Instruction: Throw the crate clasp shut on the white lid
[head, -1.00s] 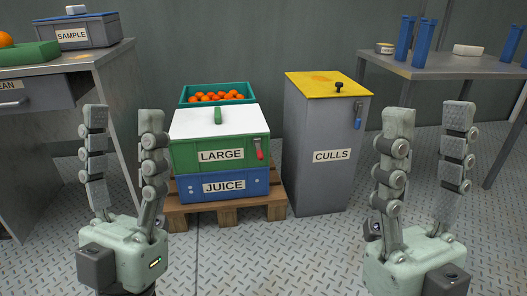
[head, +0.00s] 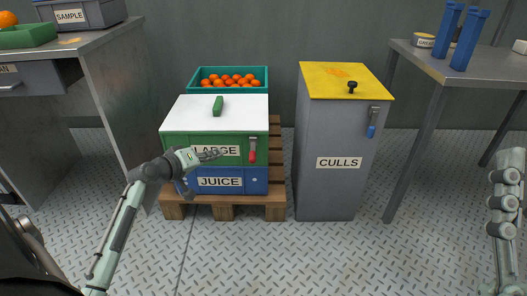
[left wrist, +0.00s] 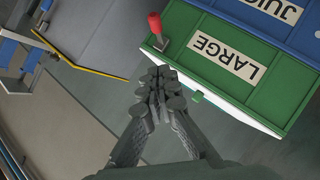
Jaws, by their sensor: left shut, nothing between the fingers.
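The white lid (head: 190,112) with a green handle lies on the green LARGE crate (head: 176,146). The clasp (head: 252,155), a metal piece with a red grip, is at the right of the crate's front, grip hanging down. In the left wrist view the red grip (left wrist: 154,22) points away from the lid. My left gripper (head: 218,153) is shut and empty in front of the LARGE label, left of the clasp and apart from it. In the left wrist view its fingertips (left wrist: 158,78) meet below the clasp. My right gripper (head: 506,190) is partly cut off at the right edge.
The blue JUICE crate (head: 257,182) is under the green one, on a wooden pallet (head: 272,208). A teal crate of oranges (head: 200,74) stands behind. The grey CULLS bin (head: 335,190) stands close on the right. Tables flank both sides; the floor in front is clear.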

